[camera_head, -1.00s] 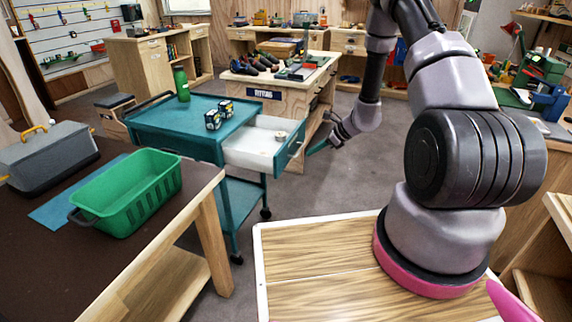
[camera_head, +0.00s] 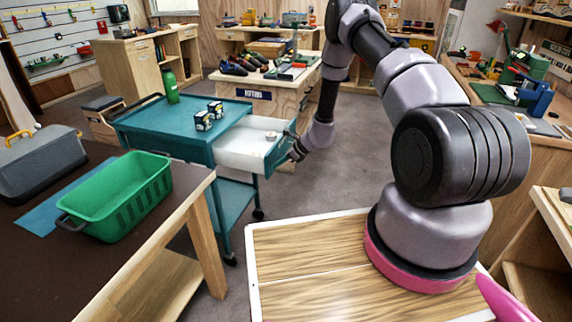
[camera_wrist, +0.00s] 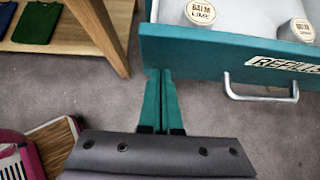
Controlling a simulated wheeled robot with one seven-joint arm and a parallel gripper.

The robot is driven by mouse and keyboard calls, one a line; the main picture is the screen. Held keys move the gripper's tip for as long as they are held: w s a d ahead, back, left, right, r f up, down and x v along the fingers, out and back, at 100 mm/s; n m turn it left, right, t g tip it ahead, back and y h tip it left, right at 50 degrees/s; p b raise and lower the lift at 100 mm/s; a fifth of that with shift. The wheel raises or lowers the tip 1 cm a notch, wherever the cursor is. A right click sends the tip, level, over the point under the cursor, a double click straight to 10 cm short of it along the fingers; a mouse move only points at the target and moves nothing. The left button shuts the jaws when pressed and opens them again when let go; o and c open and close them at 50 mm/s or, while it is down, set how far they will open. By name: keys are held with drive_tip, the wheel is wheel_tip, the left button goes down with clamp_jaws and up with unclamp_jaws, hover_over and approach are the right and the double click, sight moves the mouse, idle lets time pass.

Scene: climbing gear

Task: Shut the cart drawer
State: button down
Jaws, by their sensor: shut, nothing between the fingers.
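The teal cart (camera_head: 150,125) stands left of centre in the head view, with its drawer (camera_head: 240,147) pulled open to the right. The drawer has a white inside and a teal front with a metal handle (camera_wrist: 262,90) and a label. Round balm tins (camera_wrist: 200,12) lie in it. My gripper (camera_head: 292,150) is shut and empty, close against the drawer front in the head view. In the wrist view its teal fingers (camera_wrist: 159,72) point at the lower left corner of the drawer front (camera_wrist: 205,50). I cannot tell whether they touch it.
A green bottle (camera_head: 172,86) and small boxes (camera_head: 204,120) stand on the cart top. A table with a green basket (camera_head: 118,195) is at the near left. A wooden workbench (camera_head: 255,95) stands behind the cart. Grey floor (camera_head: 340,185) is clear right of the drawer.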

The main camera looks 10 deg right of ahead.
drive_tip(key=shift+w+a, duration=0.1)
drive_tip(key=shift+a, duration=0.2)
